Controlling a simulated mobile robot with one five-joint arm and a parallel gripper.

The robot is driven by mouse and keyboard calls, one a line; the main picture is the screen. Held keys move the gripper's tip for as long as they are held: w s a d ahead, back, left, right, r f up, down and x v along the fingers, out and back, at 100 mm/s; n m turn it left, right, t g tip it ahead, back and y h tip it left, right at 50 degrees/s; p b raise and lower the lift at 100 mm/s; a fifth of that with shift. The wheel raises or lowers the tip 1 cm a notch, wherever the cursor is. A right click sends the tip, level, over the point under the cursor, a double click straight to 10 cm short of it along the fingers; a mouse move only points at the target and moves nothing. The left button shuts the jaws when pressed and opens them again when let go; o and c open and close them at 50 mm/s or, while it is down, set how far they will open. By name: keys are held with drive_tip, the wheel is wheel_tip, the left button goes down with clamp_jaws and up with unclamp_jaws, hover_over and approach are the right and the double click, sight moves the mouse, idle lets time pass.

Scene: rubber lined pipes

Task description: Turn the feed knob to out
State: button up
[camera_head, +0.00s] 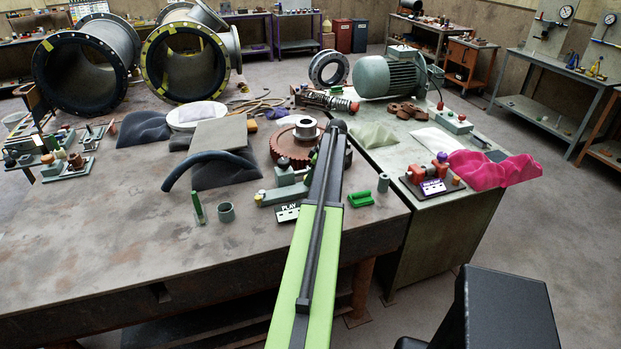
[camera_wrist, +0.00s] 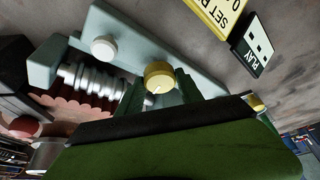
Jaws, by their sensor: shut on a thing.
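A round yellow knob (camera_wrist: 158,74) with a pale pointer line sits on a pale grey-green fixture (camera_wrist: 135,32) in the wrist view. My gripper (camera_wrist: 160,92) has its dark green fingers on either side of this knob and is shut on it. A white round knob (camera_wrist: 103,47) stands to the left on the same fixture. No label reading "feed" can be made out. My gripper is hidden there.
A ribbed metal shaft (camera_wrist: 95,82) lies close to the left of the fingers. A yellow label (camera_wrist: 222,12) and the PLAY plate (camera_wrist: 258,45) are beyond. A brown gear (camera_head: 287,150) and green block (camera_head: 361,198) are near.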

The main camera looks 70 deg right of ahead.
drive_tip(key=shift+s, duration=0.15)
drive_tip(key=o, duration=1.4)
drive_tip(key=p+v, duration=1.6)
drive_tip(key=v, duration=0.1)
drive_tip(key=shift+r, duration=0.2)
